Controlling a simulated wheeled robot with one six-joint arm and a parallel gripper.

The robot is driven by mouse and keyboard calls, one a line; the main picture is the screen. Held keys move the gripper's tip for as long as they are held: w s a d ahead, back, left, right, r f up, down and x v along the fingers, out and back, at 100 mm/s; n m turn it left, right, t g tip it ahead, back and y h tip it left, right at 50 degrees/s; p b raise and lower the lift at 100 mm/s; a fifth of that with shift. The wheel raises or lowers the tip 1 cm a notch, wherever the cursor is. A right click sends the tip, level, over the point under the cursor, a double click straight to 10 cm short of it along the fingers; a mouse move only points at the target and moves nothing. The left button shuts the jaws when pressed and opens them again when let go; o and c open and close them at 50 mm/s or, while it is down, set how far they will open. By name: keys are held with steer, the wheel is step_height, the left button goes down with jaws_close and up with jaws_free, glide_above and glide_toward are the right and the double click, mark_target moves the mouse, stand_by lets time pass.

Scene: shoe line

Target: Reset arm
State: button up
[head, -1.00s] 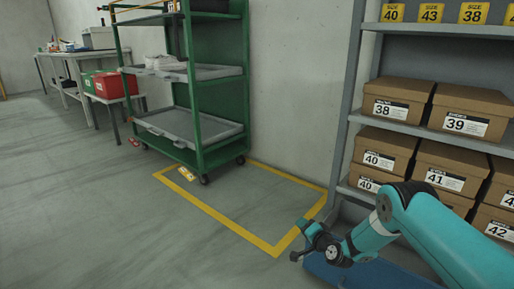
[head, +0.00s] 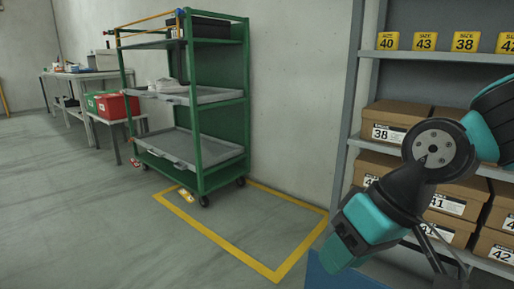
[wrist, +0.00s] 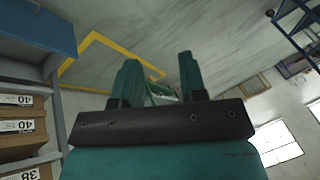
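My gripper (wrist: 157,64) shows in the wrist view with its two teal fingers apart and nothing held between them. Grey floor and part of a yellow floor line lie beyond the fingers. In the head view my teal and black arm is raised at the right, in front of the shelf rack (head: 354,105). It hides part of several shoe boxes. I cannot make out the fingers in the head view.
A green cart (head: 247,100) with grey trays stands left of the rack, behind a yellow floor outline (head: 225,245). A blue surface (wrist: 38,30) is at the wrist view's upper left. Floor at left is open.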

steer(key=s+d+r+n+g+h+p, duration=0.1)
steer(key=s+d+n, duration=0.15)
steer(key=s, duration=0.65)
step_height(320, 180, up, 38)
steer(key=m+p, duration=0.1)
steer(key=p, duration=3.6)
steer(key=shift+w+d+f, duration=0.15)
steer(key=shift+w+f, duration=0.05)
